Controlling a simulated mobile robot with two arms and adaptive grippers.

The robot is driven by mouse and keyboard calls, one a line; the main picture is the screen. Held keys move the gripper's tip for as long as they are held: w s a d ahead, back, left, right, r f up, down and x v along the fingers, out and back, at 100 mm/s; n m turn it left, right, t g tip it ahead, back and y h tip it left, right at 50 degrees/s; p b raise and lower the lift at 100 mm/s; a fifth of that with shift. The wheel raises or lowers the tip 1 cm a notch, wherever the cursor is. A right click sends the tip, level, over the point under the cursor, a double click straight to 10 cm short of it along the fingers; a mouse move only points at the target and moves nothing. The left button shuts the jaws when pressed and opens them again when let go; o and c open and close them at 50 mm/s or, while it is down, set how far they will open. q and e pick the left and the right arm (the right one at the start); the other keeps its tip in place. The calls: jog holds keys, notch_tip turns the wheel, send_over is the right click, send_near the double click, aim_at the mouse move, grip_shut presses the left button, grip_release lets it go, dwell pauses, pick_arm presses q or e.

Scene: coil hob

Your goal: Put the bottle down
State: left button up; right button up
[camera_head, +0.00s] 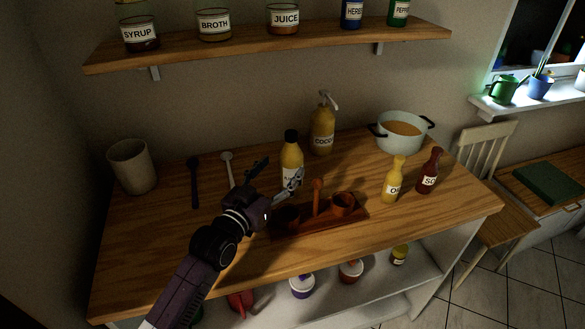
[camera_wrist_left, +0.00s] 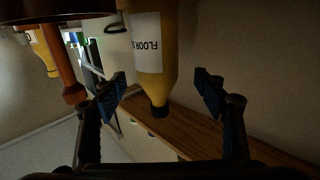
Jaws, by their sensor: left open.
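A yellow bottle (camera_head: 291,157) with a black cap stands upright on the wooden counter, behind the brown caddy. Its lower part is partly hidden by a finger of my left gripper. My left gripper (camera_head: 277,178) is open just in front of the bottle, with its fingers spread toward it. In the left wrist view, which is upside down, the bottle (camera_wrist_left: 158,75) shows a white label reading "FLOOR" and lies between the two spread fingers (camera_wrist_left: 163,90). The fingers look apart from it. My right gripper is not in view.
The brown caddy (camera_head: 320,222) with cups and an upright handle is close right of my gripper. A pump bottle (camera_head: 322,130), a pot (camera_head: 402,132) and two sauce bottles (camera_head: 392,180) stand farther right. Spoons (camera_head: 194,182) and a beige canister (camera_head: 132,166) are left. A jar shelf (camera_head: 260,46) hangs above.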

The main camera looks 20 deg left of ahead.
aim_at(285, 165)
pick_arm(q)
jog(key=shift+w+d+r+p, duration=0.2)
jog(key=shift+w+p, duration=0.1)
jog(key=shift+w, duration=0.25)
jog(key=shift+w+d+r+p, duration=0.15)
jog(key=shift+w+p, duration=0.1)
jog(key=shift+w, duration=0.3)
jog(key=shift+w+d+f, duration=0.1)
jog(key=shift+w+d, duration=0.05)
jog(key=shift+w, duration=0.5)
jog(key=shift+w+d+f, duration=0.1)
jog(key=shift+w+d, duration=0.05)
jog(key=shift+w, duration=0.7)
jog(key=shift+f, duration=0.1)
jog(key=c, duration=1.5)
jog(key=shift+c, duration=1)
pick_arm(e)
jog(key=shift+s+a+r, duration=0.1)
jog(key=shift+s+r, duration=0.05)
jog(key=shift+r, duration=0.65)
pick_arm(q)
jog(key=shift+r, duration=0.2)
